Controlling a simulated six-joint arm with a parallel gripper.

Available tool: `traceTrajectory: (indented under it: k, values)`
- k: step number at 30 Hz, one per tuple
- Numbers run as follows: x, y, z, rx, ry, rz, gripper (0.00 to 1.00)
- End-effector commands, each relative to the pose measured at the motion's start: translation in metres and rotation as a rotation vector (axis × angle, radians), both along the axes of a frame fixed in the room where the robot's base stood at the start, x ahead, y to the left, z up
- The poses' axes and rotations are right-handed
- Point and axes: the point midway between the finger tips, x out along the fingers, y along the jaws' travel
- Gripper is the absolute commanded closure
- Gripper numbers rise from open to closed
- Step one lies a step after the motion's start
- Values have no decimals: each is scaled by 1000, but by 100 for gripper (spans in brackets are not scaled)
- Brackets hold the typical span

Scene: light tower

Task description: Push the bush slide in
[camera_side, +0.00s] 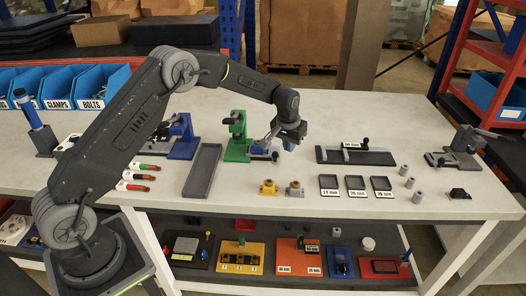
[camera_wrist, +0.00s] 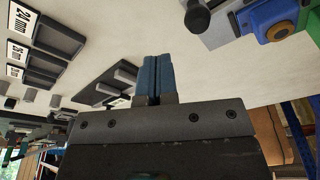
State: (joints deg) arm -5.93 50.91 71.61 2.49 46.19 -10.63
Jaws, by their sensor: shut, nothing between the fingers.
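The blue and green fixture (camera_wrist: 250,22) shows at the top right of the wrist view, with a yellow-orange ring in it. A grey slide with a black knob (camera_wrist: 197,17) sticks out of its side; I take this as the bush slide. How far in it sits cannot be told. In the side view the green stand (camera_side: 237,143) and its blue base (camera_side: 261,154) are just left of my gripper (camera_side: 289,146). The blue fingers of my gripper (camera_wrist: 157,77) are closed together and empty, above the table and apart from the knob.
A yellow bush (camera_side: 268,188) and a grey-brown one (camera_side: 294,189) stand in front. Three labelled trays (camera_side: 356,186) and a black gauge plate (camera_side: 355,157) lie to the right. A grey tray (camera_side: 203,171) and a blue fixture (camera_side: 183,138) are left.

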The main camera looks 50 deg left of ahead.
Motion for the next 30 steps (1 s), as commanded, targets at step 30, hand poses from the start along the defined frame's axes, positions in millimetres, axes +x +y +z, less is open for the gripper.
traceTrajectory:
  k: [30]
  values:
    - [0,0,-26,-1,2,0,100]
